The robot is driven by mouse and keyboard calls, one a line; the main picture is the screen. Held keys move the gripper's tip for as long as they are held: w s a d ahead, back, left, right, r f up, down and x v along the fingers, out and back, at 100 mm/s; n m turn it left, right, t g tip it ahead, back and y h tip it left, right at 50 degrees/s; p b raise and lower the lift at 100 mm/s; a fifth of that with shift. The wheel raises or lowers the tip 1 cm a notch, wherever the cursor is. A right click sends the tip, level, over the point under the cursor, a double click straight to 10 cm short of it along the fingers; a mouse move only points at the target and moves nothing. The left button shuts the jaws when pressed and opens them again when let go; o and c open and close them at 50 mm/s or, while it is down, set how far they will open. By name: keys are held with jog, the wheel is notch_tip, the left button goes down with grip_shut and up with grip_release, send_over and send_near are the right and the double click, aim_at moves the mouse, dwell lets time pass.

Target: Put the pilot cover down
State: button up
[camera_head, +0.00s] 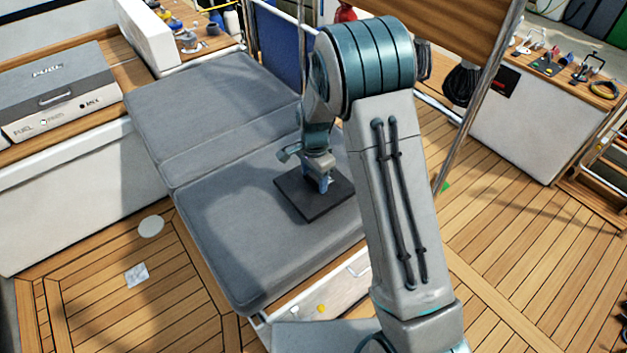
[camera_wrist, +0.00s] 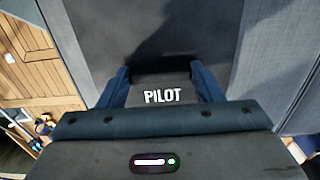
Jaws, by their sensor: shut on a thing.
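The pilot cover (camera_head: 335,197) looks like a flat, dark square panel over the grey seat cushion in the head view. In the wrist view the dark panel (camera_wrist: 110,35) spreads beyond my fingers, and a dark part with white "PILOT" lettering (camera_wrist: 163,97) lies between them. My gripper (camera_head: 321,184) points down at the panel and is shut on the cover; its blue fingers also show in the wrist view (camera_wrist: 162,88). I cannot tell whether the panel touches the cushion or is slightly above it. The exact grip is partly hidden.
The grey cushion (camera_head: 235,225) has free room left of and in front of the panel. Another cushion (camera_head: 190,105) lies behind it. A grey box marked "FUEL" (camera_head: 60,90) stands at the left. A metal pole (camera_head: 480,95) rises right of my arm.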

aim_at(314, 179)
jog(key=shift+f, duration=1.1)
jog(key=shift+f, duration=0.25)
jog(key=o, duration=1)
jog(key=shift+r, duration=0.1)
jog(key=shift+r, duration=0.1)
notch_tip(314, 179, up, 12)
jog(key=s+d+r+n+t, duration=0.1)
jog(key=s+d+r+n, duration=0.4)
jog(key=s+d+r, duration=0.45)
jog(key=s+n, duration=0.2)
jog(key=s, duration=0.3)
jog(key=s+d+r+n+t, duration=0.1)
jog(key=s+n, duration=0.1)
jog(key=s, duration=0.3)
jog(key=s+d+r+n, duration=0.1)
jog(key=s+n, duration=0.1)
jog(key=s, duration=0.3)
jog(key=shift+s+d+r+t, duration=0.1)
jog(key=shift+s+r+t, duration=0.05)
jog(key=shift+s+t, duration=0.25)
